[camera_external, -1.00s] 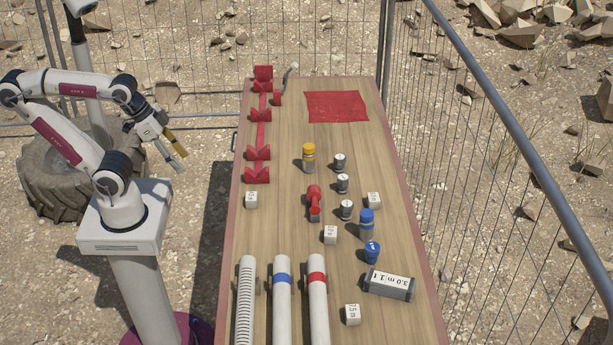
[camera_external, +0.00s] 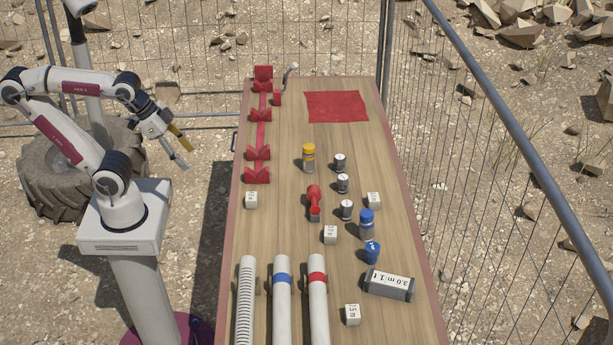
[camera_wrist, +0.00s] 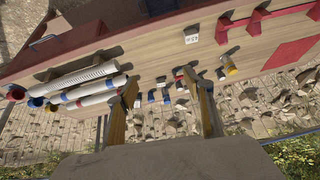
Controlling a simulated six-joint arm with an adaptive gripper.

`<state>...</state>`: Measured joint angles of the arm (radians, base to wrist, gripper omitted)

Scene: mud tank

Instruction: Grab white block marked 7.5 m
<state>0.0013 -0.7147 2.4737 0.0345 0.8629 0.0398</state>
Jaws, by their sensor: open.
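Several small white cubes with dark markings stand on the wooden table. One white cube (camera_external: 352,314) is near the front, right of the red-banded tube. Others are a white cube (camera_external: 330,234) at mid-table, a white cube (camera_external: 374,199) on the right and a white cube (camera_external: 251,200) at the left edge. The markings are too small to tell for sure which reads 7.5 m. My gripper (camera_external: 183,148) is open and empty, in the air left of the table and away from all cubes. In the wrist view, its fingers (camera_wrist: 164,95) are spread, with a white cube (camera_wrist: 192,38) beyond.
White tubes (camera_external: 282,300) lie at the table's front left. A red rack (camera_external: 263,115) runs along the back left. Yellow, blue and metal cylinders, a red part (camera_external: 314,200) and a grey block (camera_external: 389,284) crowd the middle and right. Mesh fencing (camera_external: 500,200) borders the right.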

